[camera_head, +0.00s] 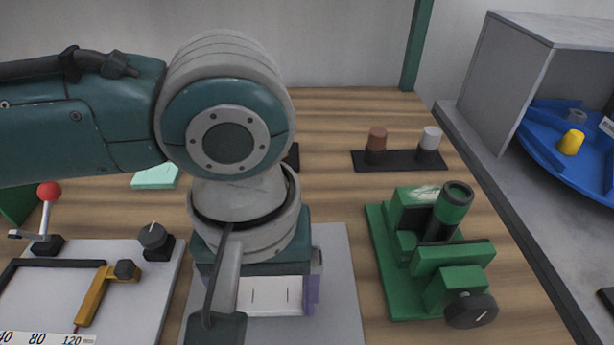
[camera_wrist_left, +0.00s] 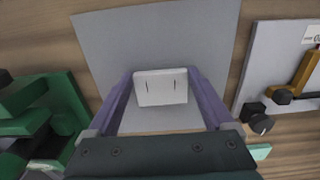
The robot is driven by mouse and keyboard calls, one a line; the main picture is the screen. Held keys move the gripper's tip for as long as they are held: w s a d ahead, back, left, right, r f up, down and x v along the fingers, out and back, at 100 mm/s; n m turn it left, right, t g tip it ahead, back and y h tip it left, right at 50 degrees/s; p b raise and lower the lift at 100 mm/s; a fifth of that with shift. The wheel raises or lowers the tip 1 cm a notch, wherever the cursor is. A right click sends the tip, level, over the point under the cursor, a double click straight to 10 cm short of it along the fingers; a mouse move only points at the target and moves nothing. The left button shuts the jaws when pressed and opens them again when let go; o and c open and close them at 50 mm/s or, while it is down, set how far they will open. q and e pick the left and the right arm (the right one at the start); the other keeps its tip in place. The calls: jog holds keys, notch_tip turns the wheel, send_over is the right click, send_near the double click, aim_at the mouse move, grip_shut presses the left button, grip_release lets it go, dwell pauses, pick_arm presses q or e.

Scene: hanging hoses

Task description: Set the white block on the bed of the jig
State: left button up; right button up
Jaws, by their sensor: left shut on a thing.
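The white block (camera_head: 270,294) has two short dark marks on its face. My left gripper (camera_head: 262,296) is shut on it; in the left wrist view the block (camera_wrist_left: 160,87) sits between the two purple fingers. It is over the grey mat (camera_head: 335,260); I cannot tell whether it touches the mat. The jig (camera_head: 50,295), at the lower left, has a pale bed, a black fence, an orange arm, a dark knob, a red-balled lever and a numbered scale. Part of it shows at the right of the left wrist view (camera_wrist_left: 262,65). My right gripper is not in view.
A green vise-like fixture (camera_head: 420,255) stands right of the mat. Behind it is a black holder (camera_head: 400,160) with a brown and a white peg. A mint pad (camera_head: 155,177) lies behind the jig. A grey cabinet and blue tray (camera_head: 560,130) are at the right.

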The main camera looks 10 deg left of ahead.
pick_arm(q)
jog(key=o, duration=1.1)
jog(key=shift+f, duration=0.1)
